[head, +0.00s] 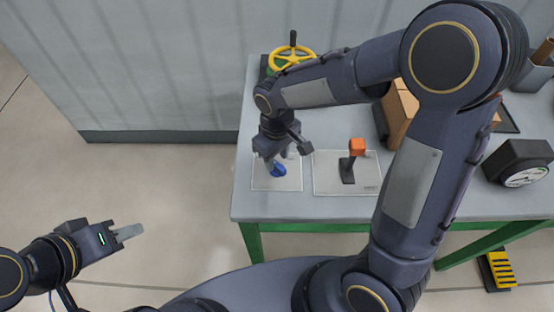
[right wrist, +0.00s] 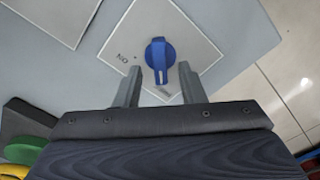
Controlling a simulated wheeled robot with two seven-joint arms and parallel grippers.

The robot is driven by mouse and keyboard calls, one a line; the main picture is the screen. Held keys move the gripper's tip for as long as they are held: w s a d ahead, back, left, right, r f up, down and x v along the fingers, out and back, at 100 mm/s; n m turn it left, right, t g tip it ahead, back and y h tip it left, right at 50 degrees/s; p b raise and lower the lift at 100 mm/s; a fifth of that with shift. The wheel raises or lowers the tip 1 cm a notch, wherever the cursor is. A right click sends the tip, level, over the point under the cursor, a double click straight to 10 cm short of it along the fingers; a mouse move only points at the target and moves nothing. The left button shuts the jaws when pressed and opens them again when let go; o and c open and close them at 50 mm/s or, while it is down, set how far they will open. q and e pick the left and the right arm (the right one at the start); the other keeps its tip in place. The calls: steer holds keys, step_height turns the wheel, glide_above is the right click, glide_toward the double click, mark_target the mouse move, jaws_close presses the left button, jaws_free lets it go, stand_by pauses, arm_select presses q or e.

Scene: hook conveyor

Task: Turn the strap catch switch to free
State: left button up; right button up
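A blue rotary knob (head: 278,170) sits on a pale square plate (head: 288,185) at the left end of the table. In the right wrist view the blue knob (right wrist: 159,58) stands on its plate (right wrist: 190,32), with small dark lettering beside it. My right gripper (head: 278,158) is above the plate, close to the knob. In the right wrist view its fingers (right wrist: 157,85) are spread apart, with the knob between and slightly beyond the tips; I see no contact. My left gripper (head: 128,232) is off the table at the lower left; its fingers look together, with nothing visible in them.
An orange-topped lever (head: 357,147) stands on a second plate (head: 335,187) right of the knob. A yellow handwheel (head: 290,58) is at the back left. A cardboard box (head: 398,112) and a dial gauge (head: 520,163) are to the right. A wall panel stands behind.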

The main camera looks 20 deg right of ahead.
mark_target(277, 164)
step_height(277, 164, up, 5)
steer(key=shift+r, duration=0.1)
stand_by(0.6)
steer(key=shift+s+d+r, duration=0.15)
steer(key=shift+d+r, duration=0.05)
steer(key=shift+d, duration=0.05)
steer(key=s+d+r+m+t+y, duration=0.2)
steer(key=s+d+m, duration=0.2)
steer(key=s, duration=0.4)
steer(key=s+d+r+m+t+y, duration=0.1)
steer(key=s+d+r+m+t, duration=0.2)
steer(key=s, duration=0.5)
steer(key=shift+d+r+m+t+y, duration=0.3)
steer(key=shift+d+m+y, duration=0.1)
steer(key=shift+d, duration=0.35)
